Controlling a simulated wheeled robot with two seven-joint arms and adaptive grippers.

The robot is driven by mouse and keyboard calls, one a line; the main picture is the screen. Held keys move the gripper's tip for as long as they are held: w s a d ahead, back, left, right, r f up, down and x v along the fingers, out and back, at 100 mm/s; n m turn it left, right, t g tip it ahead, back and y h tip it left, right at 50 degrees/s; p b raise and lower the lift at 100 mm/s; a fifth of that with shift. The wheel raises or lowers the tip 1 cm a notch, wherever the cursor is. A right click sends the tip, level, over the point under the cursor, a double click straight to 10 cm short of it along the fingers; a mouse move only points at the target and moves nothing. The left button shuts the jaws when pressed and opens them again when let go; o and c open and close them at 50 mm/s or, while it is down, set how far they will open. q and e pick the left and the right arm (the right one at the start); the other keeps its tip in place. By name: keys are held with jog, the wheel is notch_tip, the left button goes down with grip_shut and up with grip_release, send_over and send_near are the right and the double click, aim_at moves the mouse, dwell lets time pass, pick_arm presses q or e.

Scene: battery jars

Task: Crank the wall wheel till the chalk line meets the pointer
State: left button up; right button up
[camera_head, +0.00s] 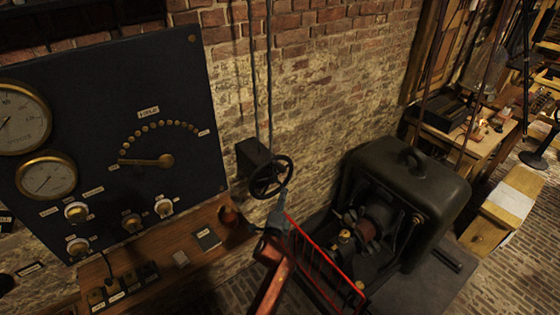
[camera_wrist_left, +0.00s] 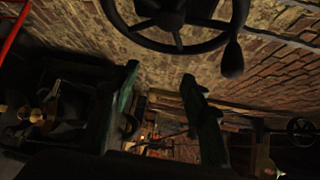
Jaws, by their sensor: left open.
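The dark wall wheel (camera_head: 271,177) sits on a black box on the brick wall, right of the panel. The wheel's rim and spokes (camera_wrist_left: 185,47) cross the top of the left wrist view, with a dark crank handle (camera_wrist_left: 232,58) hanging at its right. My left gripper (camera_head: 280,207) is just below the wheel. In the left wrist view its two fingers (camera_wrist_left: 161,75) are spread, with nothing between them; the wheel and handle are beyond their tips. I cannot make out a chalk line or its pointer on the wheel. My right gripper is not in view.
A black panel (camera_head: 100,100) with gauges, knobs and a brass arm on a dial is at left. A wooden shelf (camera_head: 170,262) lies below it. A dark machine (camera_head: 410,185) with a red rail (camera_head: 325,265) stands right. Two cables (camera_head: 252,70) run up the wall.

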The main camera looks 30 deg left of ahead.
pick_arm(q)
jog(key=t+y+p, duration=0.1)
send_near(281, 168)
jog(key=w+a+f, duration=0.1)
jog(key=w, duration=0.3)
jog(key=shift+w+a+m, duration=0.15)
jog(key=shift+a+m, duration=0.15)
jog(key=shift+a, duration=0.05)
jog(key=x, duration=0.6)
jog(key=shift+w+a+f, duration=0.15)
jog(key=shift+w+a, duration=0.1)
jog(key=shift+w, duration=0.1)
jog(key=shift+c, duration=0.2)
grip_shut()
